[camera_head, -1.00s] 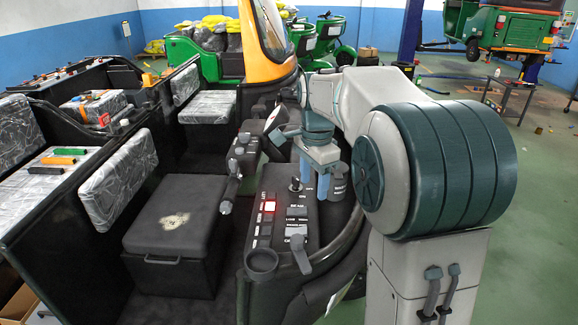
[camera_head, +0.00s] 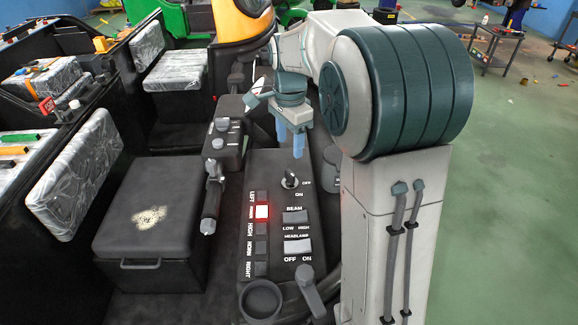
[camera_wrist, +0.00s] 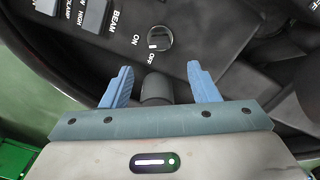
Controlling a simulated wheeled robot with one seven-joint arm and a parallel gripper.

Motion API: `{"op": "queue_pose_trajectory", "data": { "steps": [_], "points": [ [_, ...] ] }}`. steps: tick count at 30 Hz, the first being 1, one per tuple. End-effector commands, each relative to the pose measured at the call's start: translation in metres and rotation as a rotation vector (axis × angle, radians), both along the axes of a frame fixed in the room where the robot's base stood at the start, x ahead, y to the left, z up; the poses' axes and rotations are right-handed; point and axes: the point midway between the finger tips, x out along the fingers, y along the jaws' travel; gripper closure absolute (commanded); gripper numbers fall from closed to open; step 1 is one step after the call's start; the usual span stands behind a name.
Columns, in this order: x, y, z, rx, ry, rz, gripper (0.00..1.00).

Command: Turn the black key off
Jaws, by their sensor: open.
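The black key (camera_head: 290,181) stands in its switch on the black control panel (camera_head: 262,215), beside the OFF and ON labels. In the wrist view, the round key switch (camera_wrist: 158,38) is ahead of the fingertips, with ON at its left and OFF just below it. I cannot tell its exact turn angle. My gripper (camera_head: 291,145) hangs over the far part of the panel, just beyond the key. Its blue fingers (camera_wrist: 159,70) are apart, hold nothing, and do not touch the key.
A dark cylinder (camera_wrist: 156,90) shows between the fingers in the wrist view. Near the key are BEAM (camera_head: 295,217) and HEADLAMP (camera_head: 297,246) switches and a lit red button (camera_head: 262,212). A lever (camera_head: 310,290) stands at the near end. Handlebar (camera_head: 212,195) is left.

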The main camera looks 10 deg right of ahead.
Motion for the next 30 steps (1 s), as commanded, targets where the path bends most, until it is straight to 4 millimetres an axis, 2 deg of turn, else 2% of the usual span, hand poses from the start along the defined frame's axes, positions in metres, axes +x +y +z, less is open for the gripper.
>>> {"op": "queue_pose_trajectory", "data": {
  "steps": [6,12,18,27,28,30],
  "points": [
    [-0.001,-0.001,-0.048,0.000,0.005,-0.002,0.45],
    [-0.001,-0.002,-0.082,0.000,0.004,-0.004,0.45],
    [0.000,-0.003,-0.098,0.000,0.000,-0.004,0.45],
    [0.000,-0.003,-0.100,0.000,0.000,-0.005,0.45],
    [0.000,-0.003,-0.100,0.000,0.000,-0.005,0.51],
    [0.000,-0.003,-0.100,0.000,-0.001,-0.005,0.71]
  ]
}}
